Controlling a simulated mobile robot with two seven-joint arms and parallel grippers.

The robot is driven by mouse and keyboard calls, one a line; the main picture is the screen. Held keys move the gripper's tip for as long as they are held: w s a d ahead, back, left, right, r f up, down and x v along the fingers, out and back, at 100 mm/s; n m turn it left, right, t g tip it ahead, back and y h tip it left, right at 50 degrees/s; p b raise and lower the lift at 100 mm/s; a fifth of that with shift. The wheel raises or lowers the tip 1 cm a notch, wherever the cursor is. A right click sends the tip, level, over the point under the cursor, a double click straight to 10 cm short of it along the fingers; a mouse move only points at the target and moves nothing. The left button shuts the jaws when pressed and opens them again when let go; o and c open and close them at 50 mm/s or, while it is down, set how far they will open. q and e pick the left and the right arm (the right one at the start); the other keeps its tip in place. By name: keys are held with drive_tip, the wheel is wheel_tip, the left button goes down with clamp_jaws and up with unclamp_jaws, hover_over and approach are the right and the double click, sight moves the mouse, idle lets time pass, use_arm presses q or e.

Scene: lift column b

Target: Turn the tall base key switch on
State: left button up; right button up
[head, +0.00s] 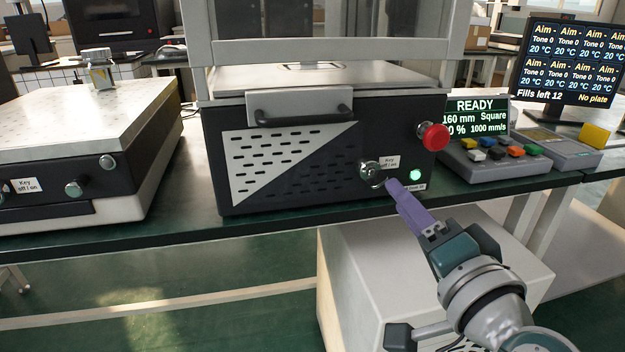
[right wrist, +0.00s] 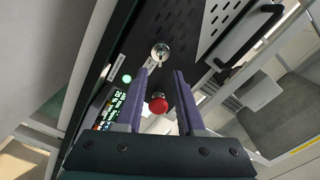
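The tall base (head: 300,160) is a black box with a slotted silver panel. Its round silver key switch (head: 372,173) sits low on the right of its front, beside a white "Key off | on" label (head: 390,162). The key's angle is too small to tell. My right gripper (head: 391,184) has purple fingers close to the switch, at its lower right. In the right wrist view the fingers (right wrist: 163,72) are apart with nothing between them, and the key switch (right wrist: 160,52) shows just beyond the tips. Touch cannot be told. My left gripper is not in view.
A red button (head: 433,137) and a lit green lamp (head: 415,174) are on the same front, near my right fingers. A black handle (head: 300,116) juts out above. A display (head: 476,117) reads READY.

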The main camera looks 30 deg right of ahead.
drive_tip(key=v, duration=0.5)
idle(0.3)
